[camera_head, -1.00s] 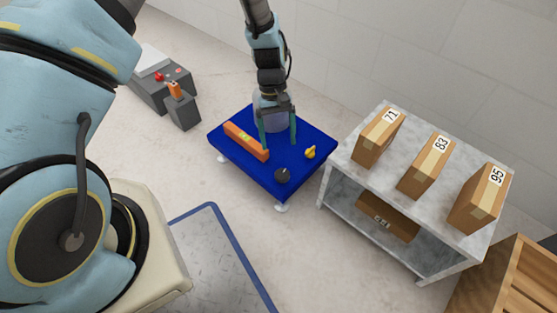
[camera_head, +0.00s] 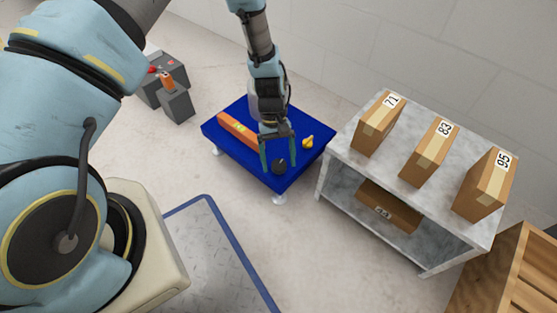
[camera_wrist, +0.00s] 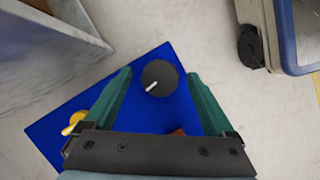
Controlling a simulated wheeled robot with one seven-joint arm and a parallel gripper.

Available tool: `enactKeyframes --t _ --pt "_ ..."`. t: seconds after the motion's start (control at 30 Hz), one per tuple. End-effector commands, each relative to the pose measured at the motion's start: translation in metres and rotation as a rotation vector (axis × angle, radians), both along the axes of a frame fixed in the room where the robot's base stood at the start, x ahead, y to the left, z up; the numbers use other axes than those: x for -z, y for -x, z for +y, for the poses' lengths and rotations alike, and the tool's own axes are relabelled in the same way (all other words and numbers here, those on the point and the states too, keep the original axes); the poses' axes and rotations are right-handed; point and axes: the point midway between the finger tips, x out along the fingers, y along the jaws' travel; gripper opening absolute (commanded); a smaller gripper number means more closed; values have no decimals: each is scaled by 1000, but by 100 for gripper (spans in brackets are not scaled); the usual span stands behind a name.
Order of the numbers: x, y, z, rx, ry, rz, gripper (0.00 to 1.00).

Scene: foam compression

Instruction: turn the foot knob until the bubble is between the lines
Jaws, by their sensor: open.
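The dark round foot knob (camera_head: 279,166) with a white pointer mark sits near the front corner of the blue platform (camera_head: 293,177). It also shows in the wrist view (camera_wrist: 160,78), between and slightly beyond my open fingertips. My gripper (camera_head: 279,161) is open around or just above the knob; contact cannot be told. The orange spirit level (camera_head: 238,130) lies along the left part of the platform, with a greenish vial in its middle. The bubble is too small to place against the lines. In the wrist view only a brown-orange bit of the level shows behind the gripper.
A yellow knob (camera_head: 308,142) stands on the platform right of my gripper. A grey shelf (camera_head: 345,152) with numbered boxes is close on the right. A grey control box (camera_head: 178,105) stands behind left.

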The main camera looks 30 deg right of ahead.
Motion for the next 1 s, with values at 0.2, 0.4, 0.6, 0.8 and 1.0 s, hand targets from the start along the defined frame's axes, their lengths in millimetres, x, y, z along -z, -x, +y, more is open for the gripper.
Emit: enactKeyframes --t 0.2,0.4,0.6,0.8,1.0 --pt "0 0 0 0 0 0 79" --pt "0 0 0 0 0 0 56" --pt "0 0 0 0 0 0 34" --pt "-1 0 0 0 0 0 11" --pt "-3 0 -1 36 0 -1 3"
